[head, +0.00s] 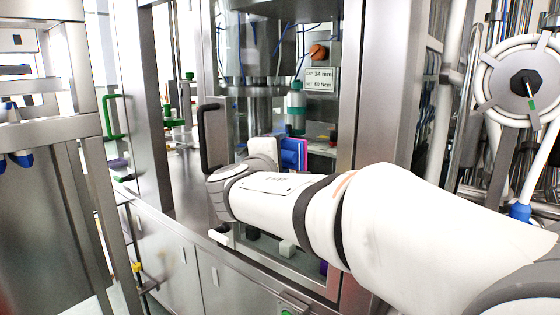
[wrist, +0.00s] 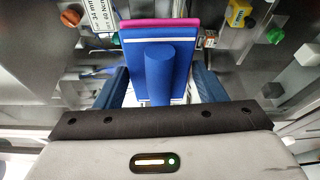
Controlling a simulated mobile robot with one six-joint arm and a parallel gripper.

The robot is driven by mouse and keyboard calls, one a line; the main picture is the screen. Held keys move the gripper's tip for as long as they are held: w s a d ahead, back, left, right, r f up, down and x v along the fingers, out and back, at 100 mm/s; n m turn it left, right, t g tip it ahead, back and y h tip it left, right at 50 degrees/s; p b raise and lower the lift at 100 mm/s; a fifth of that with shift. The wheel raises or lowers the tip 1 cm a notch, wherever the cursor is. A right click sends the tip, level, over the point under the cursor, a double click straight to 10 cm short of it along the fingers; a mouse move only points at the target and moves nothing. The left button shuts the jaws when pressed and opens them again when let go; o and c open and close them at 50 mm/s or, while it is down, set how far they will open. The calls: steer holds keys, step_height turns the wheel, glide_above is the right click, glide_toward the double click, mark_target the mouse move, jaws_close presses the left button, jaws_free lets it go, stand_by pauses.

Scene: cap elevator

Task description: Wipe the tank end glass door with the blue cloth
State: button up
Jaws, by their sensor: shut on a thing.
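The blue cloth (head: 289,152) shows as a blue pad with a magenta edge in front of the glass door in the head view. In the wrist view the blue cloth (wrist: 137,50) fills the top middle, with a thick blue round handle towards me. My gripper (wrist: 160,88) is shut on that handle, with a dark blue finger on each side. In the head view my arm covers part of my gripper (head: 275,152). The tank end glass door (head: 262,110) stands in a steel frame with a black handle at its left. I cannot tell whether the cloth touches the glass.
A label reading 34 mm (head: 320,79) and an orange knob (head: 318,51) show behind or on the glass. A green-topped bottle (head: 296,105) stands there too. A steel post (head: 385,90) rises right of the door. A round hatch (head: 520,82) and pipes are at the far right.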

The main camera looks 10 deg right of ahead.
mark_target(295, 147)
steer(key=shift+w+a+b, duration=0.3)
steer(key=shift+w+a, duration=1.4)
steer(key=shift+r+p, duration=0.65)
steer(key=shift+r, duration=0.45)
steer(key=shift+s+d+f+b, duration=0.1)
steer(key=shift+s+d+b, duration=0.35)
steer(key=shift+b, duration=0.1)
steer(key=shift+s+d+b, duration=1.75)
steer(key=shift+s+d, duration=0.7)
steer(key=shift+s+d+b, duration=0.75)
steer(key=shift+s+d, duration=0.45)
steer(key=shift+d, duration=0.15)
steer(key=shift+s+a+f, duration=0.1)
steer(key=shift+s+a, duration=0.1)
steer(key=shift+c, duration=0.3)
steer(key=shift+s+a+r+b, duration=0.2)
steer(key=shift+s+a+b, duration=0.4)
steer(key=shift+s+a, duration=1.3)
